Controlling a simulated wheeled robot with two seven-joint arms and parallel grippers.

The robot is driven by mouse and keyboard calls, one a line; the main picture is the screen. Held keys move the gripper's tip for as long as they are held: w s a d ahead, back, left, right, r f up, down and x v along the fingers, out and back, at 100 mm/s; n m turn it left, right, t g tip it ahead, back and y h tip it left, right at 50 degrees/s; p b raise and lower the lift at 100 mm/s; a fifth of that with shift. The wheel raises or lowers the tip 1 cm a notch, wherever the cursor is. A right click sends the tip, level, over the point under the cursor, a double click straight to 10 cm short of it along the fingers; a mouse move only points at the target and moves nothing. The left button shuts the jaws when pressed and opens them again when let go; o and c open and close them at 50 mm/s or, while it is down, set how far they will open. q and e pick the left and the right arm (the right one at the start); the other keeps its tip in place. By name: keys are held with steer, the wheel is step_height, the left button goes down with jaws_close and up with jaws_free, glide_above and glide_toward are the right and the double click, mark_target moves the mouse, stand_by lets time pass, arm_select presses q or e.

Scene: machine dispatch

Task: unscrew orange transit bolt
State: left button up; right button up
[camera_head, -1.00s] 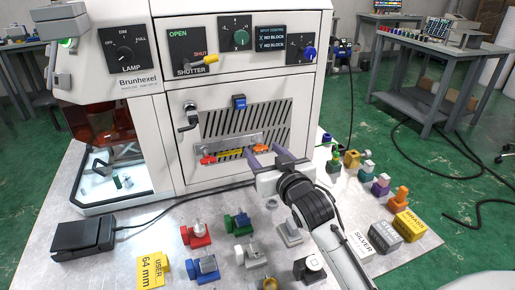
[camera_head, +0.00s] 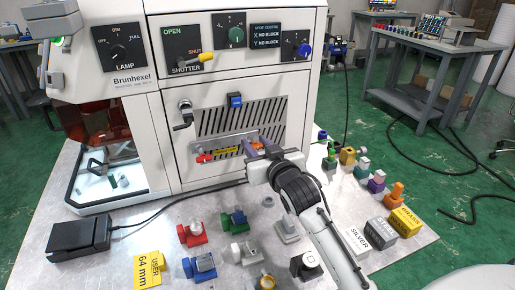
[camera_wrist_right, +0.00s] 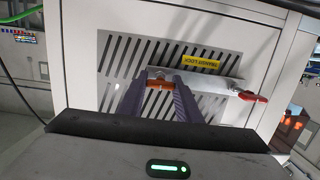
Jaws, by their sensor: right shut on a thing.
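The orange transit bolt (camera_wrist_right: 160,84) sits at one end of the metal transit lock bar (camera_wrist_right: 215,84) on the machine's slotted front panel. In the right wrist view it shows between the two purple-grey fingers of my right gripper (camera_wrist_right: 159,92), which is shut on it. In the head view the right gripper (camera_head: 254,144) reaches the panel and hides most of the bolt. A yellow "transit lock" label (camera_wrist_right: 201,63) is beside the bar. A red handle (camera_head: 203,158) is at the bar's other end. My left gripper is not in view.
The metal table (camera_head: 120,230) in front holds red, green, blue and white fixtures (camera_head: 195,235). Labelled blocks (camera_head: 381,233) stand at the right. A crank (camera_head: 184,115) and blue latch (camera_head: 235,100) protrude from the panel. A black pedal (camera_head: 80,237) is at left.

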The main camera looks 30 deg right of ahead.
steer(key=shift+r+n+h+p, duration=0.2)
steer(key=shift+n+h+p, duration=0.1)
steer(key=shift+n+p, duration=0.4)
steer(key=shift+a+n+p, duration=0.1)
steer(key=shift+n+p, duration=0.25)
steer(key=shift+n, duration=0.35)
steer(key=shift+f+n+h, duration=0.15)
steer(key=shift+n+h, duration=0.15)
steer(key=shift+n, duration=0.2)
steer(key=shift+f+n, duration=0.1)
steer(key=shift+n, duration=0.2)
steer(key=n+p, duration=0.1)
steer(key=n, duration=0.1)
steer(key=shift+n+h, duration=0.3)
steer(key=shift+n, duration=0.9)
